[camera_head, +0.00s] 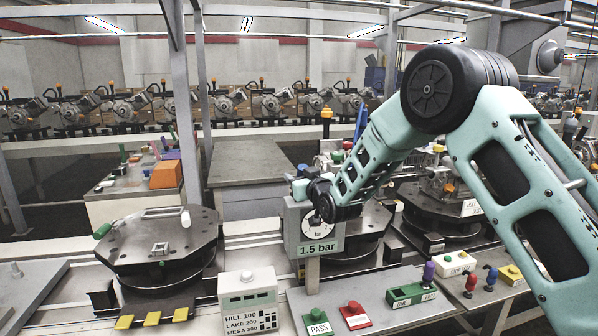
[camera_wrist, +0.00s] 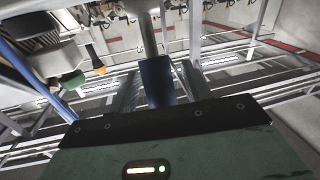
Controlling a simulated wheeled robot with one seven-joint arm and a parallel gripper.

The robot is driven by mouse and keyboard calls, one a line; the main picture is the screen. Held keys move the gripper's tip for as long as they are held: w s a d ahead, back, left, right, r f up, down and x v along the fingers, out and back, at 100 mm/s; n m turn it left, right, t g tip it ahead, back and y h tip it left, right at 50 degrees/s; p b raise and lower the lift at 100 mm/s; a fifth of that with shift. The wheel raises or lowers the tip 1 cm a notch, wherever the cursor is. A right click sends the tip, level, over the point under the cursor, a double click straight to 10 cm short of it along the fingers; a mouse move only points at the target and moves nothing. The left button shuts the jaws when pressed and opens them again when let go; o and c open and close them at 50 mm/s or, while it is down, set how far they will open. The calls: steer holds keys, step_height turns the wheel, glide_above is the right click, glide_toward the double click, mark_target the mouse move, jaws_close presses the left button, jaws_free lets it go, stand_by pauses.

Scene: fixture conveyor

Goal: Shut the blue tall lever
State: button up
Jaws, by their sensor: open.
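In the head view a tall, thin blue lever (camera_head: 361,122) stands up behind the gauge and left of my forearm; its base is hidden. In the wrist view a long blue bar (camera_wrist: 30,70) slants along the left side and looks like the same lever. My gripper (camera_wrist: 158,92) is open, its hand filling the bottom of the wrist view. A dark blue block (camera_wrist: 157,80) on a grey post shows ahead of the hand, between two grey bars; I cannot tell whether it touches anything. In the head view the jaws are hidden behind the wrist and gauge.
A gauge reading 1.5 bar (camera_head: 315,240) stands close to my wrist. An orange-tipped clamp (camera_head: 327,114) and a green knob (camera_wrist: 71,82) are near the lever. A round fixture (camera_head: 158,240) is at left, and a button panel (camera_head: 375,300) in front. A bare grey table (camera_head: 248,165) lies behind.

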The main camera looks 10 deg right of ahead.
steer(key=shift+w+a, duration=0.1)
steer(key=shift+w, duration=0.3)
steer(key=shift+c, duration=0.3)
jaws_close()
